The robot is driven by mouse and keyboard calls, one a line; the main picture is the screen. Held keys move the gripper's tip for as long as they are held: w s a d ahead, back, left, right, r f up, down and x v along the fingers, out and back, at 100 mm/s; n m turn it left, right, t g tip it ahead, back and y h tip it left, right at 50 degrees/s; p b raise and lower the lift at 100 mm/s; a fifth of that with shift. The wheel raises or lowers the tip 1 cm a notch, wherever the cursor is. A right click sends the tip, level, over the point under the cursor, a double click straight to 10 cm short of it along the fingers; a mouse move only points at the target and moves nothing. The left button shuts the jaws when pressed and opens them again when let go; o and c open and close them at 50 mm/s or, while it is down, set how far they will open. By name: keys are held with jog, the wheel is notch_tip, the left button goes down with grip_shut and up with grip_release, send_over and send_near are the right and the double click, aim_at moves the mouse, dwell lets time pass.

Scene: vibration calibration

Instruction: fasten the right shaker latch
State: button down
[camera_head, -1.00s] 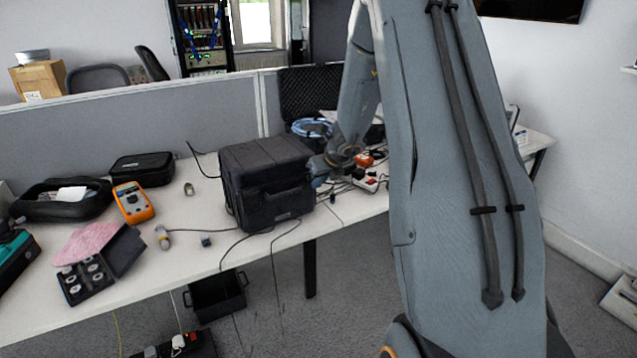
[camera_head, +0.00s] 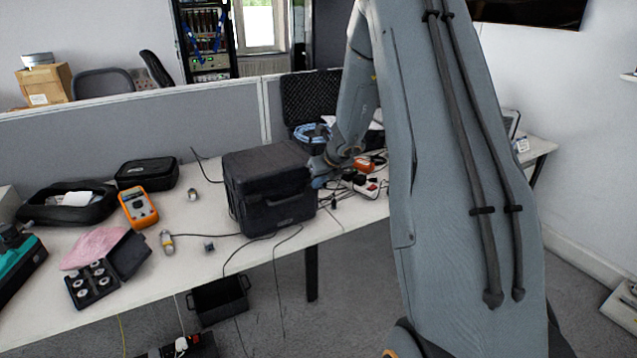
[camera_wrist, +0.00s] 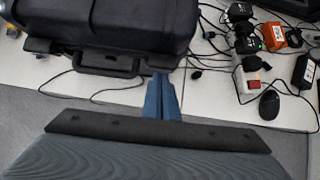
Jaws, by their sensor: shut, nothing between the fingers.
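The shaker is a black box-shaped case (camera_head: 268,187) on the white bench, with a handle on its front face. In the wrist view the case (camera_wrist: 110,22) fills the top left, its handle (camera_wrist: 105,66) facing me. My gripper (camera_wrist: 163,84) shows there as two blue fingers, shut and empty. The fingertips are at the case's front right corner, just right of the handle; I cannot tell whether they touch it. The right latch cannot be made out; it may be behind the fingertips.
Right of the case lie a white power strip (camera_wrist: 243,85), black adapters, an orange device (camera_wrist: 271,36) and tangled cables. Left of it are an orange multimeter (camera_head: 138,207), a black pouch (camera_head: 147,171) and a box of small round parts (camera_head: 93,284). The bench's front edge is close.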

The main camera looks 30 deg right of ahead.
jog(key=shift+r+p, duration=0.6)
jog(key=shift+r, duration=0.05)
notch_tip(320, 180, up, 9)
jog(key=p, duration=0.1)
jog(key=shift+s+r+p, duration=0.2)
jog(key=shift+s+p, duration=0.15)
jog(key=shift+p, duration=0.05)
dwell(0.4)
dwell(0.4)
